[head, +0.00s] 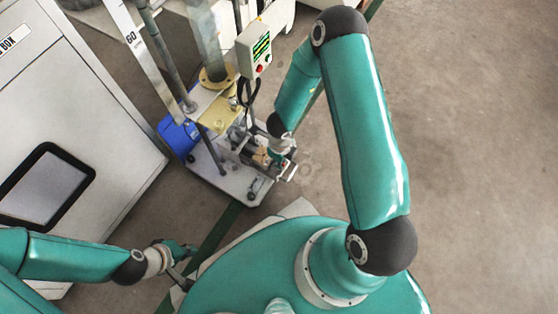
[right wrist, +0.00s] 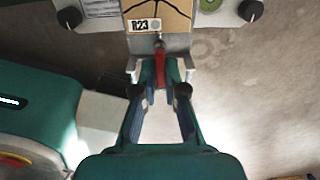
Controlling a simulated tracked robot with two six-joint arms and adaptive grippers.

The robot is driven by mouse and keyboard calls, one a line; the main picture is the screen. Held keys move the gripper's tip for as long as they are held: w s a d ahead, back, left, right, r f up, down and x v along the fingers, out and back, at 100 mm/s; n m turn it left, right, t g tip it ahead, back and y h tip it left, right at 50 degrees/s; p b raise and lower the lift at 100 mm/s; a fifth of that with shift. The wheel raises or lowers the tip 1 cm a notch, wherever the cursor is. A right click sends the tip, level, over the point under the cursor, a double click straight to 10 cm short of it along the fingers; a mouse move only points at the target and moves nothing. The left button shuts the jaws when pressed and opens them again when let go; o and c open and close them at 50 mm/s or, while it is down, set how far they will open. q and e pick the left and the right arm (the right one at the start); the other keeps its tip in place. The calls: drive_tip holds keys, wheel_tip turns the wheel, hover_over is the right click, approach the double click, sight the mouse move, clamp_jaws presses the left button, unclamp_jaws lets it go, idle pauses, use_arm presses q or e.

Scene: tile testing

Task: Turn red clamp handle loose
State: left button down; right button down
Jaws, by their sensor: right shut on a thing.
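The red clamp handle (right wrist: 160,72) stands below the tile holder in the right wrist view, at the end of a short metal screw. My right gripper (right wrist: 160,80) has its fingers on either side of the handle and is shut on it. In the head view my right gripper (head: 286,165) is at the front of the test rig, and the handle is too small to make out. My left gripper (head: 184,258) is low at the left, away from the rig; its fingers are unclear.
The test rig's pale base plate (head: 232,184) carries a blue motor (head: 177,138), posts and a control box (head: 254,48). Black knobs (right wrist: 68,17) flank the tile. A white cabinet (head: 95,100) stands left. The floor (head: 470,150) at right is clear.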

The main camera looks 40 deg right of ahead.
drive_tip(key=shift+s+a+n+p, duration=0.1)
drive_tip(key=shift+n+p, duration=2.15)
drive_tip(key=shift+n, duration=0.35)
drive_tip(key=shift+n+p, duration=0.35)
drive_tip(key=shift+n, duration=0.05)
